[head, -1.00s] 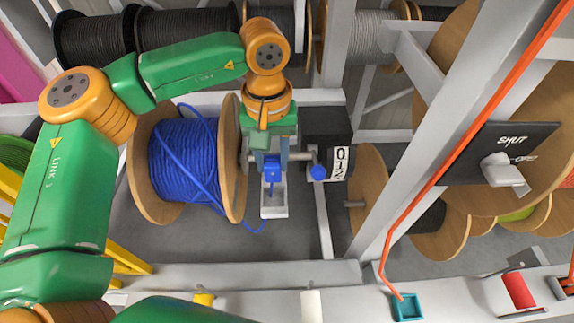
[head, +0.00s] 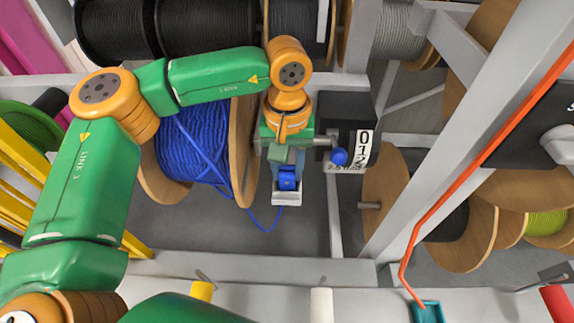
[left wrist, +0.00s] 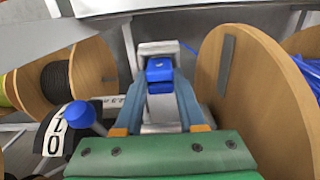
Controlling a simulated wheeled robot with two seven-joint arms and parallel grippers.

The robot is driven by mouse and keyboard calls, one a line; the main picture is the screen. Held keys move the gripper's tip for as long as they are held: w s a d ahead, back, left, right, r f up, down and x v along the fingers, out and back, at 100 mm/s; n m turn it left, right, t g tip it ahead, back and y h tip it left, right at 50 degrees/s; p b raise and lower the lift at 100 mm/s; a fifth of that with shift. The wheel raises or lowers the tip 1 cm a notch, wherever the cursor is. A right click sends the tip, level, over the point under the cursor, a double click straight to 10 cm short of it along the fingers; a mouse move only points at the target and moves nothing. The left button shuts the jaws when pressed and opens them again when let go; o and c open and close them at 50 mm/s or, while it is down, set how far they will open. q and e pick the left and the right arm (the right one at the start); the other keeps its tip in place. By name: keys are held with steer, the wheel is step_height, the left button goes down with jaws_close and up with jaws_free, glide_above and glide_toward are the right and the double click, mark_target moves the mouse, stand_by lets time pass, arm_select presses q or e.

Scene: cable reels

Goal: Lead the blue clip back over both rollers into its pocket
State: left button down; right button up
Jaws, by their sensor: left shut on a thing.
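The blue clip (head: 288,180) is between the fingers of my left gripper (head: 286,175), which is shut on it. In the left wrist view the clip (left wrist: 159,72) shows between the blue-grey fingers (left wrist: 160,85). A pale grey open holder, seemingly the pocket (head: 287,199), lies right at the clip; it also shows in the left wrist view (left wrist: 158,48). I cannot tell whether the clip is seated in it or just above. Blue cable (head: 265,228) sags from the reel (head: 243,150) to the holder. A yellow roller (head: 203,291) and a white roller (head: 321,305) stand on the front beam. My right gripper is out of view.
A black counter box (head: 345,110) with number wheels and a blue knob (head: 339,156) is close right of my gripper. The reel flange is close on its left. A grey diagonal post (head: 450,165) carries an orange tube. Floor below the holder is clear.

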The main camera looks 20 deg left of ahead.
arm_select(q)
steer(key=shift+c, duration=2.1)
jaws_free()
step_height(320, 180, up, 7)
steer(key=shift+r+b, duration=0.1)
steer(key=shift+b, duration=0.35)
